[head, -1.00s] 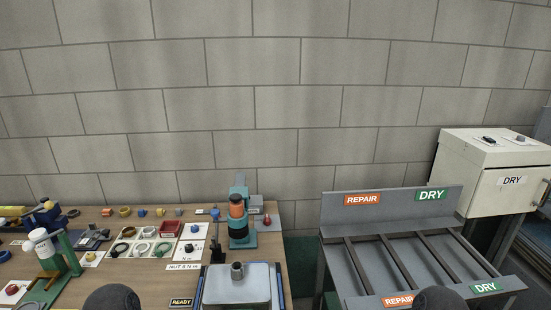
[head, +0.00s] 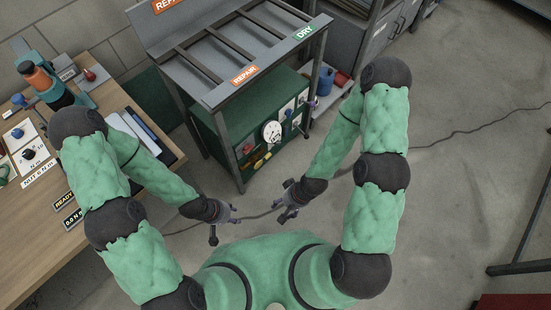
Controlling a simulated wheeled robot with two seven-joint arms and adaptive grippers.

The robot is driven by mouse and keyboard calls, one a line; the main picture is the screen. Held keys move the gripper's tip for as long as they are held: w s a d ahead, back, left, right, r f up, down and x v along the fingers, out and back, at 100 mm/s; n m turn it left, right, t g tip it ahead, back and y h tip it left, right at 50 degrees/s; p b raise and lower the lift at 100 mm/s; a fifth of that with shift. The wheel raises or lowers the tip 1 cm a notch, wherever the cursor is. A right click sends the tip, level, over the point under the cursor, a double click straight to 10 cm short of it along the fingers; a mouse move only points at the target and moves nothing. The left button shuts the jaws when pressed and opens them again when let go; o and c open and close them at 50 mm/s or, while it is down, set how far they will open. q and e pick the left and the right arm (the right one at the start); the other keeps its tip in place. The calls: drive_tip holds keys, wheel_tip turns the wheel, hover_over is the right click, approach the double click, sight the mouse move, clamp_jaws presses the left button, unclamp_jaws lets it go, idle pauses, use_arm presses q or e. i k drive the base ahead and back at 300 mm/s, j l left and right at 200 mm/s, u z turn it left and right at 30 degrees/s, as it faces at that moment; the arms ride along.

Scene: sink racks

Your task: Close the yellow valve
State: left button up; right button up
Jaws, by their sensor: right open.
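In the head view, a small yellow part (head: 262,160), which may be the yellow valve, shows low on the front of the green cabinet (head: 222,141) under the rack. It is too small to tell its handle position. A red part (head: 247,149) and a round white gauge (head: 272,132) are close to it. My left gripper (head: 224,225) is in front of the cabinet, apart from it, and looks open and empty. My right gripper (head: 284,203) is open and empty, to the right of the left one, also touching nothing.
A grey rack (head: 222,84) with REPAIR and DRY labels stands over the cabinet. A wooden workbench (head: 60,227) with parts is at the left. A blue container (head: 326,80) stands right of the cabinet.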

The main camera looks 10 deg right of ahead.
sight(258, 164)
drive_tip(key=l+u, duration=0.1)
drive_tip(key=u, duration=1.1)
drive_tip(key=l+u, duration=0.4)
drive_tip(key=k+l+u, duration=0.2)
drive_tip(key=l+u, duration=0.2)
drive_tip(key=k+l+u, duration=0.15)
drive_tip(key=l+u, duration=0.3)
drive_tip(key=k+l+u, duration=0.25)
drive_tip(key=u, duration=0.15)
drive_tip(key=k+l, duration=0.2)
drive_tip(key=l, duration=0.15)
drive_tip(key=k+l, duration=0.15)
drive_tip(key=l, duration=0.25)
drive_tip(key=k+l, duration=0.2)
drive_tip(key=l, duration=0.15)
drive_tip(key=k+l, duration=0.2)
drive_tip(key=l, duration=0.2)
drive_tip(key=i+u, duration=0.05)
